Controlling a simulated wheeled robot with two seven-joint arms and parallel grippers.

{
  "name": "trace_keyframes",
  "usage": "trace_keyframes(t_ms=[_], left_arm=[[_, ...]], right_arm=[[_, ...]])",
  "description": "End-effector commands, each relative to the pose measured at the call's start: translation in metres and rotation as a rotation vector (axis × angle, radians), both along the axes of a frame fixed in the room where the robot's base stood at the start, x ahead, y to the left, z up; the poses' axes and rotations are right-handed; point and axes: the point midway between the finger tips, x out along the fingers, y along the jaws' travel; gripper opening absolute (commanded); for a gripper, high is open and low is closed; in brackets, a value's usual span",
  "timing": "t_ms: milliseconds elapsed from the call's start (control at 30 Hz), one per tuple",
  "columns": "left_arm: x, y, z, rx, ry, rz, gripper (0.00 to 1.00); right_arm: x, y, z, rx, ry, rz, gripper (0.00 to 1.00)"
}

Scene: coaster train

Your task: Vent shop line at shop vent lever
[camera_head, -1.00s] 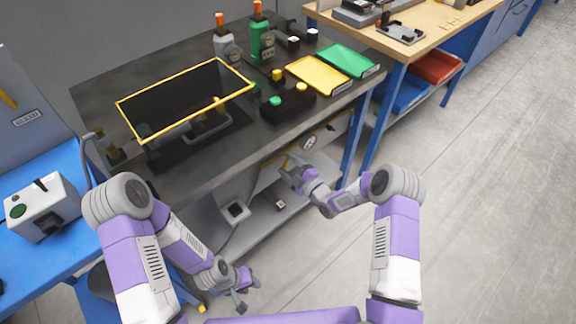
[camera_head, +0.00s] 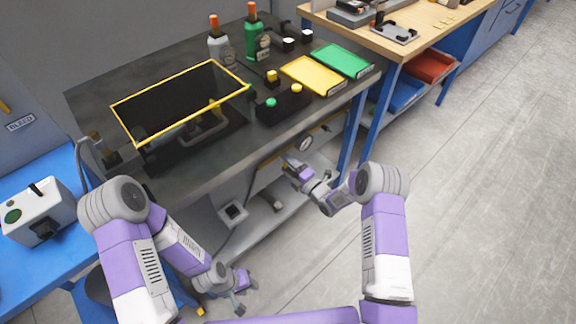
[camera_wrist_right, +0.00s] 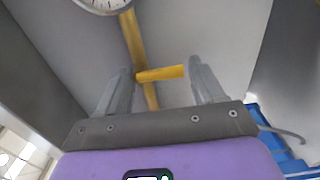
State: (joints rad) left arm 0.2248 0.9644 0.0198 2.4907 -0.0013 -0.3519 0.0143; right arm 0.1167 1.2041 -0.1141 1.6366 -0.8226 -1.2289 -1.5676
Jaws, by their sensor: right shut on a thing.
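The yellow vent lever (camera_wrist_right: 160,74) lies crosswise between the fingers of my right gripper (camera_wrist_right: 163,82) in the right wrist view. Its bar joins a yellow upright pipe (camera_wrist_right: 132,38) behind it. In the head view my right gripper (camera_head: 291,167) is under the front edge of the dark bench, shut on the lever, which it mostly hides there. A round pressure gauge (camera_wrist_right: 104,4) is cut off at the top of the wrist view; it also shows below the bench edge in the head view (camera_head: 304,143). My left gripper (camera_head: 242,296) hangs low, empty and open.
The dark bench (camera_head: 200,178) overhangs the lever. It carries a yellow-rimmed tank (camera_head: 170,83), bottles, buttons and yellow and green trays (camera_head: 343,60). A lower shelf (camera_head: 262,218) runs beneath. A blue bench leg (camera_head: 350,135) stands to the right. Open floor (camera_head: 480,200) lies at right.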

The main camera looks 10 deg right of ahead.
Motion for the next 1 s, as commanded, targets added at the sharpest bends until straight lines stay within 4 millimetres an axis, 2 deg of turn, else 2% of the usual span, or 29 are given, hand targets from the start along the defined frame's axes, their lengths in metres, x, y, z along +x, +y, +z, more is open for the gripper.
trace_keyframes(t_ms=[367,400,533,567,867,1000], left_arm=[[0.0,0.0,0.0,0.0,0.0,0.0,0.36],[0.0,0.0,0.0,0.0,0.0,0.0,0.36],[0.0,0.0,0.0,0.0,0.0,0.0,0.36],[0.0,0.0,0.0,0.0,0.0,0.0,0.36],[0.0,0.0,0.001,0.0,0.0,0.0,0.36],[0.0,0.0,0.007,0.0,0.0,0.0,0.36]], right_arm=[[0.0,-0.002,-0.001,-0.009,-0.001,-0.003,0.37],[0.0,-0.002,-0.001,-0.009,-0.001,-0.003,0.7],[0.0,-0.002,-0.001,-0.007,-0.002,-0.002,0.9],[0.0,-0.001,-0.001,-0.007,-0.001,-0.002,0.92],[-0.002,-0.002,0.0,-0.005,-0.001,-0.001,0.92],[-0.014,-0.012,0.001,-0.005,0.001,-0.003,0.92]])
